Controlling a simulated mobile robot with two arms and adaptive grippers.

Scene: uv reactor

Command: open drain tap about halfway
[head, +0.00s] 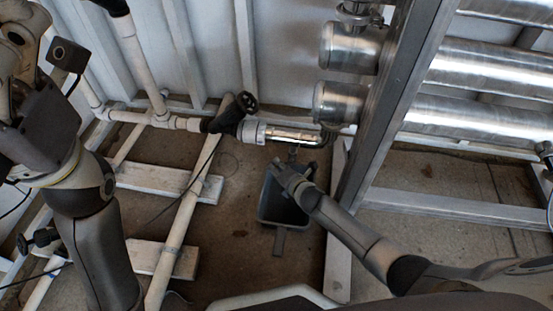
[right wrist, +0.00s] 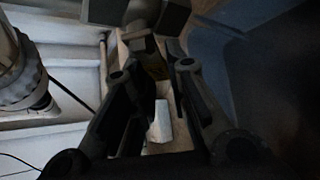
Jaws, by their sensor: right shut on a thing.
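The drain tap (head: 293,151) hangs under the shiny end of the horizontal pipe (head: 295,135), small and partly hidden by my right gripper. My right gripper (head: 284,166) is just below that pipe end, over the dark bin. In the right wrist view, its two dark fingers (right wrist: 157,58) are closed around a small dark part at their tips, which looks like the tap's handle. The handle's exact angle is too dark and small to tell. My left arm stands at the left of the head view; its fingers do not show.
A dark bin (head: 268,207) stands on the floor under the tap. A metal frame post (head: 385,110) and large steel cylinders (head: 480,68) stand close on the right. White pipes and beams cross the left floor.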

